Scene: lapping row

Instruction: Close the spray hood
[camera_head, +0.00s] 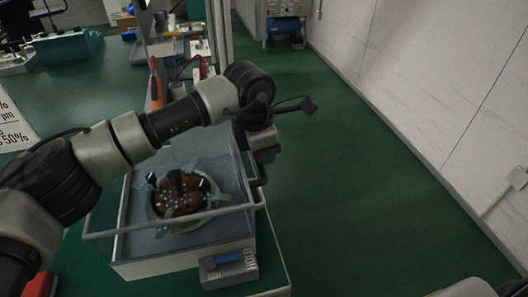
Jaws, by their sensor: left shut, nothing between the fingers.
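The spray hood (172,222) is a clear, pale-rimmed cover on an open-topped grey box (185,262). Its front rim runs across the box, over a round brown plate (180,192) with small blue dots and dark blocks. How far the hood is tilted is hard to tell. My left arm reaches across from the left above the box. My left gripper (261,172) points down at the box's right side, close by the right end of the rim. It is shut and holds nothing; whether it touches the hood cannot be told. My right gripper is out of view.
A small grey panel with a blue part, marked HOLD (228,268), sits at the box's front right. Bottles and tools (180,60) crowd the bench behind. Green floor (350,200) lies clear to the right, up to a pale wall (430,90).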

